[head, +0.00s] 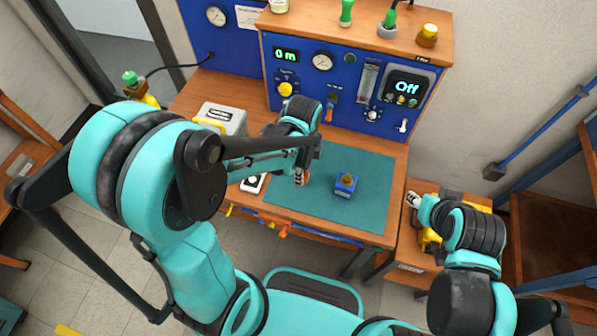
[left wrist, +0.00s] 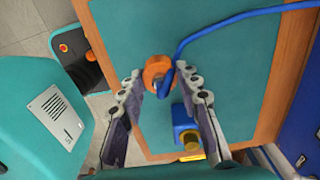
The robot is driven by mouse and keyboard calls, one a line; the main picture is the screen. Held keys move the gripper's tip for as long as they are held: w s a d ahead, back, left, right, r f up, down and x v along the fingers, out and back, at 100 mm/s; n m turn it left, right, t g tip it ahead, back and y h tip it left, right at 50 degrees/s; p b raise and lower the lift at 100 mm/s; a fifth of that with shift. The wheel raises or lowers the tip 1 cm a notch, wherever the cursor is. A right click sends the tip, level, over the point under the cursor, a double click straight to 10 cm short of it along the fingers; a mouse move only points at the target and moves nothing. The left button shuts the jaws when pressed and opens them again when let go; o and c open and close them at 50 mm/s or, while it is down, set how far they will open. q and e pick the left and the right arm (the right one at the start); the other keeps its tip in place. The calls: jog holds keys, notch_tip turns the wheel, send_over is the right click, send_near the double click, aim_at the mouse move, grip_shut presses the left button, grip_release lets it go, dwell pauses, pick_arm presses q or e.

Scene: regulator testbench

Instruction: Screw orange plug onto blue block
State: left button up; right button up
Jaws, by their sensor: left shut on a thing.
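The orange plug (left wrist: 156,68), with a blue hose on it, is between the fingers of my left gripper (left wrist: 160,84) in the left wrist view. My left gripper (head: 301,178) is shut on it above the green mat in the head view, where it mostly hides the plug. The blue block (head: 345,187) stands on the mat, right of my left gripper and apart from it.
The green mat (head: 370,215) is bare around the block. A blue panel (head: 340,100) with gauges and an "Off" display stands behind it. A grey box (head: 225,117) and a small white-topped device (head: 253,183) are at the left. A wooden stand (head: 418,257) is at the right.

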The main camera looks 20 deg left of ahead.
pick_arm(q)
jog(key=s+d+r+p, duration=0.2)
jog(key=d+r, duration=0.4)
jog(key=d, duration=0.4)
jog(key=shift+s+d+p, duration=0.15)
jog(key=shift+p, duration=0.3)
jog(key=w+a+r+n+p, duration=0.3)
jog(key=w+a+n+p, duration=0.1)
jog(key=a+n, duration=0.3)
jog(key=w+a+r+n+p, duration=0.3)
jog(key=a+n+p, duration=0.3)
jog(key=n, duration=0.5)
jog(key=shift+w+a+p, duration=0.35)
jog(key=shift+a+p, duration=0.05)
jog(key=shift+a, duration=0.85)
jog(key=shift+f, duration=0.1)
